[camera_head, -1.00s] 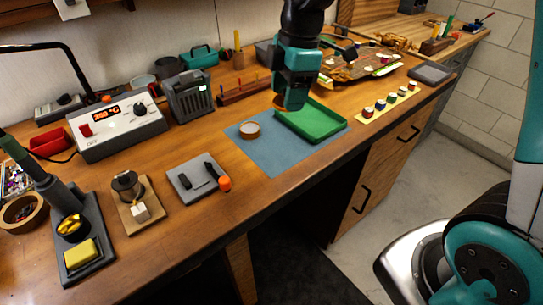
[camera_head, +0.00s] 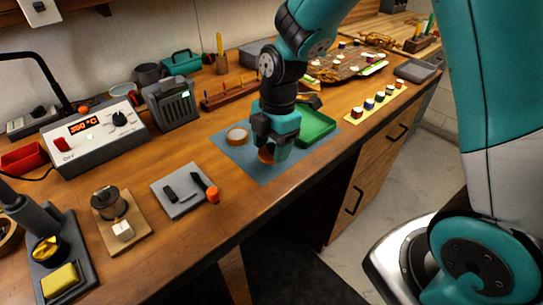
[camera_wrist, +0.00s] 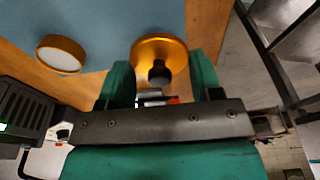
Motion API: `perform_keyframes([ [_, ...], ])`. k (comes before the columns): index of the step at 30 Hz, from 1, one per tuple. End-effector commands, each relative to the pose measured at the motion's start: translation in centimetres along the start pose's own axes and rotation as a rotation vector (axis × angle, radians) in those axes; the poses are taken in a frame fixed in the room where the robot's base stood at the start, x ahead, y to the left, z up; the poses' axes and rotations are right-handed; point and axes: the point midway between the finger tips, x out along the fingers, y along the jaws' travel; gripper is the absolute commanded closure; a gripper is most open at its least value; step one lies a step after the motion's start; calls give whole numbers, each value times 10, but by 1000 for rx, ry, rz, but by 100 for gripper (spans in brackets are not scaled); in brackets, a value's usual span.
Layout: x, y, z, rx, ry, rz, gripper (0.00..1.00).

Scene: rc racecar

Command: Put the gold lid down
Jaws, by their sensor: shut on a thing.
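My gripper (camera_head: 270,148) is shut on the gold lid (camera_head: 265,156) and holds it over the front part of the blue mat. In the wrist view the lid (camera_wrist: 160,46) is a round golden disc with a black knob, and the knob lies between my gripper's two fingers (camera_wrist: 163,78). Whether the lid touches the mat cannot be told. A round copper-rimmed tin (camera_head: 236,135) with a pale top sits on the mat, left of my gripper; it also shows in the wrist view (camera_wrist: 61,53), apart from the lid.
The blue mat (camera_head: 245,168) lies near the front edge of the wooden bench. A green tray (camera_head: 318,124) sits right behind my gripper. A grey plate (camera_head: 178,205) with small tools lies to the left. A yellow strip (camera_head: 357,117) with small blocks lies to the right.

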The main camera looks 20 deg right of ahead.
Motion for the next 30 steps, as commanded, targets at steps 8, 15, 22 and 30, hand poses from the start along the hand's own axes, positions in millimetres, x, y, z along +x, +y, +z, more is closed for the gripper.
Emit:
perform_keyframes([
  [8, 36, -1, 5, 0, 1, -4, 63],
  [15, 37, -1, 6, 0, 0, -2, 63],
  [22, 39, -1, 6, 1, 0, -2, 20],
  [30, 39, -1, 6, 1, 0, -2, 15],
])
